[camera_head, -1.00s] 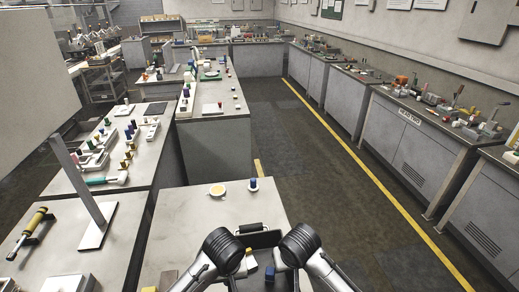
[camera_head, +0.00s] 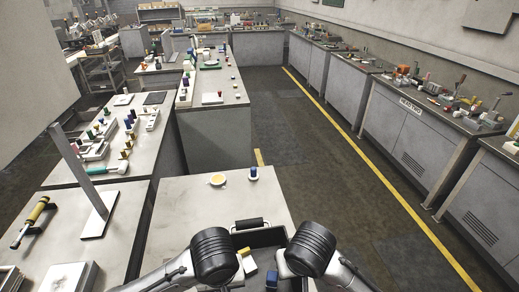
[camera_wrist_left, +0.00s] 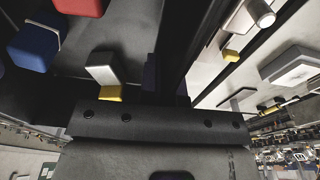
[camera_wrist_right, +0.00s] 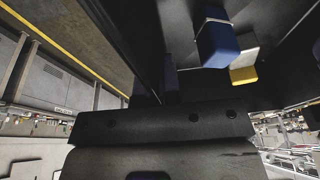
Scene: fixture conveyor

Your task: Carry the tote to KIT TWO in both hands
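The black tote (camera_head: 262,238) is in front of me at the bottom of the head view, over the near bench, with its far handle up. It holds a yellow-and-white block (camera_head: 247,262), blue pieces (camera_head: 272,279) and a red piece (camera_wrist_left: 80,6). My left gripper (camera_wrist_left: 168,98) is at the tote's left wall and my right gripper (camera_wrist_right: 170,97) at its right wall. Both appear shut on the tote, which moves with them; my wrists and gripper bodies hide most of the fingers. A white label (camera_head: 410,105), apparently ending in TWO, is on a bench front at right.
The near bench (camera_head: 180,215) carries a yellow-topped dish (camera_head: 217,180) and a blue-topped piece (camera_head: 253,174). Cluttered benches stand at left and along the right wall. Open floor (camera_head: 325,190) with a yellow line lies at right.

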